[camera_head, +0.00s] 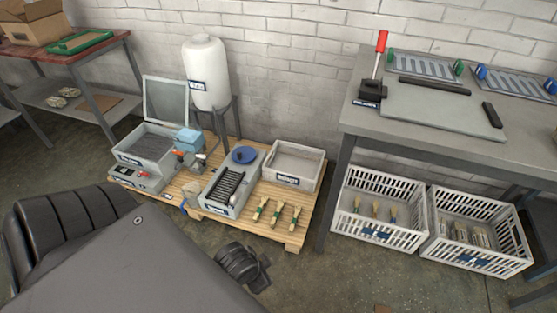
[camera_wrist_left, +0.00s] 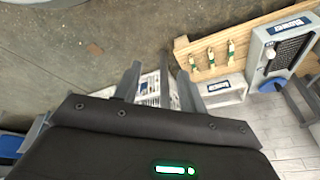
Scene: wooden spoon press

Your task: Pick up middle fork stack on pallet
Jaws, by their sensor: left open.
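Three small fork stacks, tan with green bands, lie side by side on the front of the wooden pallet (camera_head: 286,238). The middle fork stack (camera_head: 277,215) lies between the left one (camera_head: 261,208) and the right one (camera_head: 294,217). In the left wrist view the middle stack (camera_wrist_left: 211,56) shows at the upper right, on the pallet edge. My left gripper (camera_wrist_left: 160,72) is open, its fingers apart with no stack between them, and away from the stacks. In the head view my dark arm fills the lower left, and the left fingers cannot be made out. My right gripper is not in view.
The pallet also holds a grey bin (camera_head: 294,165), a grey slotted unit with a blue disc (camera_head: 245,155), a grey box (camera_head: 147,146) and a white tank (camera_head: 206,75). White crates (camera_head: 380,212) stand under the grey table (camera_head: 430,115).

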